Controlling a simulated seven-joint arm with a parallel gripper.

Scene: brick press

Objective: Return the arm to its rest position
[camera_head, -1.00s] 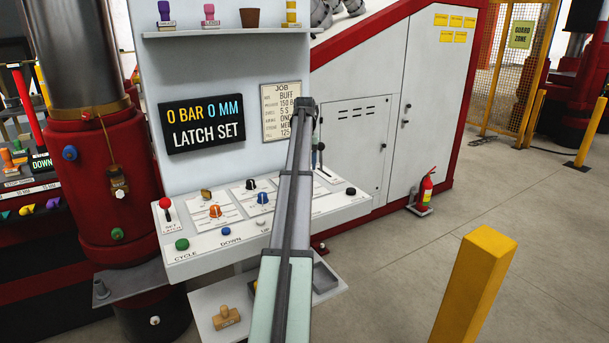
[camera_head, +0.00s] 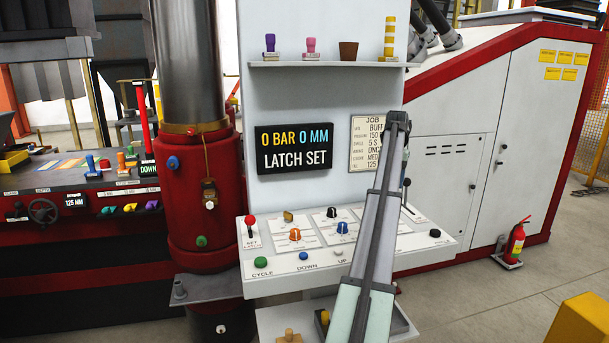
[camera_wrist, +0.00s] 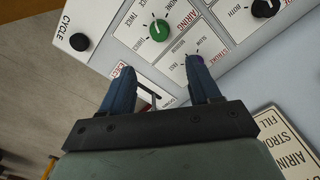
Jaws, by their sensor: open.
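My gripper (camera_wrist: 160,88) is open in the wrist view, its two blue fingers apart above the white control panel. A thin grey piece shows between the fingers; I cannot tell whether it touches them. In the head view my arm rises from the bottom across the right part of the console, its far end (camera_head: 397,120) in front of the job card's right edge. The finger opening is not clear there. The panel (camera_head: 262,240) carries a red-topped lever (camera_head: 250,221), an orange knob (camera_head: 295,235) and a blue knob (camera_head: 342,228). A green knob (camera_wrist: 158,30) shows in the wrist view.
A display (camera_head: 293,148) reads "0 BAR 0 MM LATCH SET". Stamps and a brown pot (camera_head: 348,51) stand on the shelf above. A red press column (camera_head: 200,190) is left, a fire extinguisher (camera_head: 516,241) and yellow post (camera_head: 582,322) right. Floor (camera_head: 480,310) between is open.

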